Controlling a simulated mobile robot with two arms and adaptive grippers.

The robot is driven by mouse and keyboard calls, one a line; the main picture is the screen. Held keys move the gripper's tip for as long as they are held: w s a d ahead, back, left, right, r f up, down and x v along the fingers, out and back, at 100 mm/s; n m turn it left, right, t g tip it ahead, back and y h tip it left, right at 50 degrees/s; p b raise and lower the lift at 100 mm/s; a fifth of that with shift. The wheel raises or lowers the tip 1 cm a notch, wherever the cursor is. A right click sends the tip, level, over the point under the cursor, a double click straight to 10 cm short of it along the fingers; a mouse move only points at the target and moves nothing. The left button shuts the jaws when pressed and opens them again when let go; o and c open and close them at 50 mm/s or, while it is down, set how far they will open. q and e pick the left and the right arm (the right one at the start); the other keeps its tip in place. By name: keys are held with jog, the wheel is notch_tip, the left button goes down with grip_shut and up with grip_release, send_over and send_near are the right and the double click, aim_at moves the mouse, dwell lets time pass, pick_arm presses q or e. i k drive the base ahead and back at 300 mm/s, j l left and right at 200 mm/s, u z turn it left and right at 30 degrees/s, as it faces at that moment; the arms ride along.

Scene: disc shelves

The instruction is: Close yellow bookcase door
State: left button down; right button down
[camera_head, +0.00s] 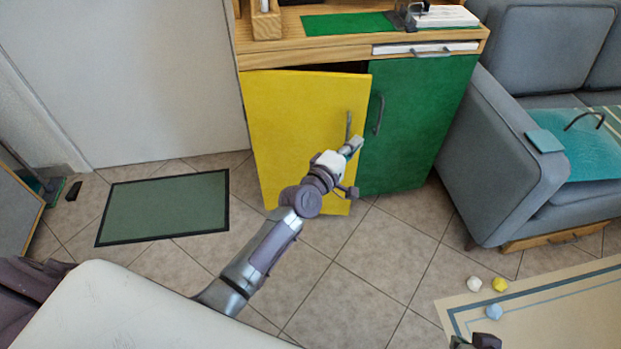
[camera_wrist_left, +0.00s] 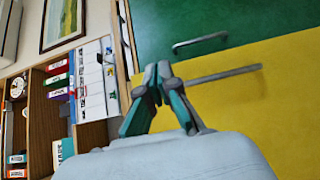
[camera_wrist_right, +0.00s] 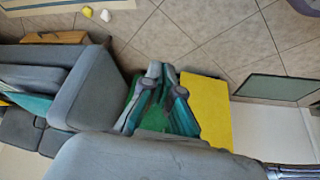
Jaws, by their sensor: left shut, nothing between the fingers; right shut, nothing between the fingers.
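The yellow door (camera_head: 290,120) is the left door of a wooden cabinet. It stands slightly ajar, with a dark gap along its top edge. Its grey vertical bar handle (camera_head: 348,124) is near its right edge. My left gripper (camera_head: 354,146) is shut and empty, close to the door's right edge just below the handle; I cannot tell if it touches. In the left wrist view, my left gripper (camera_wrist_left: 158,68) has its fingertips together beside the handle (camera_wrist_left: 225,74). My right gripper (camera_wrist_right: 160,68) is shut and empty, away from the yellow door (camera_wrist_right: 207,110).
The green door (camera_head: 415,120) beside the yellow one is shut, with its own handle (camera_head: 379,114). A grey sofa (camera_head: 520,160) stands right of the cabinet. A green mat (camera_head: 165,207) lies on the tiles. Small balls (camera_head: 499,284) lie at the lower right.

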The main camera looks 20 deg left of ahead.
aim_at(293, 116)
jog(key=k+j+z, duration=0.1)
jog(key=k+j, duration=0.2)
jog(key=i+j+z, duration=0.4)
jog(key=j+z, duration=0.25)
jog(key=j, duration=0.15)
